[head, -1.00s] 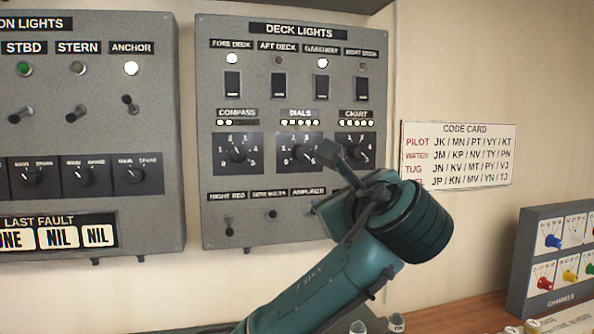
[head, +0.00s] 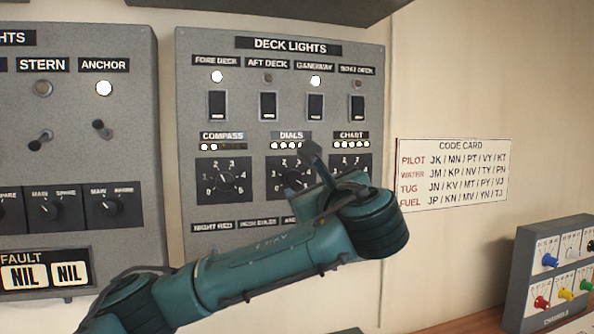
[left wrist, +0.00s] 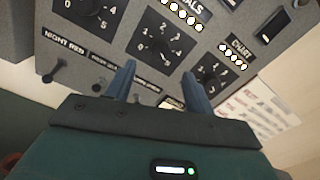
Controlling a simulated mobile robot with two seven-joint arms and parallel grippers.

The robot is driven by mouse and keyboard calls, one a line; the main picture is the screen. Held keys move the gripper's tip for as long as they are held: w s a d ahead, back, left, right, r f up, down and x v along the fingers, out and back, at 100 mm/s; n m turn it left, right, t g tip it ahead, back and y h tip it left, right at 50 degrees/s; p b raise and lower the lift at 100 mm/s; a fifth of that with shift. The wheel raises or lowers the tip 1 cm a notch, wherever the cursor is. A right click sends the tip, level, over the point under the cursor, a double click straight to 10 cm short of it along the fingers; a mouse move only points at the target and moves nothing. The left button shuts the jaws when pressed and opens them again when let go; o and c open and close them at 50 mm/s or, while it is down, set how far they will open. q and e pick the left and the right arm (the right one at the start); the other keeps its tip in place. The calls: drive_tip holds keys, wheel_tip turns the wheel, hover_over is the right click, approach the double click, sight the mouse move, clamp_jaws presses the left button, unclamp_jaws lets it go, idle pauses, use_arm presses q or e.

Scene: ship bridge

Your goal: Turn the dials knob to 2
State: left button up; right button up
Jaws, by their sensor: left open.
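The dials knob (head: 293,178) is a black rotary knob on a dark square plate marked with numbers, under the DIALS label on the grey deck lights panel (head: 360,110). In the left wrist view the dials knob (left wrist: 157,46) is ahead of the fingers, its numbers partly readable. My left gripper (head: 312,158) is open and empty in front of the panel, covering part of the dials plate. Its two fingers (left wrist: 157,76) stand apart below the knob in the wrist view. My right gripper is not in view.
The compass knob (head: 222,180) is left of the dials knob, and the chart knob (head: 350,172) is close on its right. Toggle switches (head: 268,105) sit above. A code card (head: 453,173) hangs right. A channels box (head: 560,270) stands lower right.

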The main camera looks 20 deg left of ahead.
sight(295, 181)
use_arm(q)
drive_tip(key=p+x, duration=0.2)
drive_tip(key=x, duration=0.5)
drive_tip(key=shift+w+a, duration=0.2)
drive_tip(key=shift+w, duration=0.1)
drive_tip(key=shift+w+a, duration=0.15)
drive_tip(key=shift+w, duration=0.1)
drive_tip(key=shift+w+f, duration=0.1)
drive_tip(key=shift+w, duration=0.05)
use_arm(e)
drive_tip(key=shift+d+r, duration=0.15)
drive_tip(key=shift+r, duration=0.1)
use_arm(q)
drive_tip(key=c, duration=1)
drive_tip(key=shift+o, duration=0.2)
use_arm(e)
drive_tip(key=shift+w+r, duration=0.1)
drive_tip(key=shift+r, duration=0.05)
